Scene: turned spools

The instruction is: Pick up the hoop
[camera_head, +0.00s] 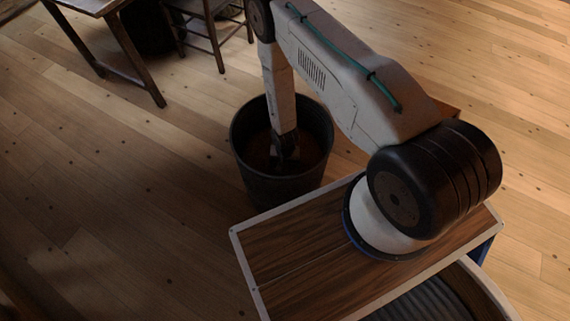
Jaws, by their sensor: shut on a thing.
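My gripper (285,151) points down inside a dark round bin (240,165) that stands on the floor. Its fingers are dark and small against the shaded inside of the bin. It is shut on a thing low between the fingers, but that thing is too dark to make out. I cannot tell a hoop apart anywhere in the view. The bottom of the bin looks brownish, and its near wall may hide part of what is in there.
My own base, with a wood-grain top, fills the lower right. A wooden table (112,52) and a chair (205,28) stand at the upper left, behind the bin. The plank floor (120,190) left of the bin is clear.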

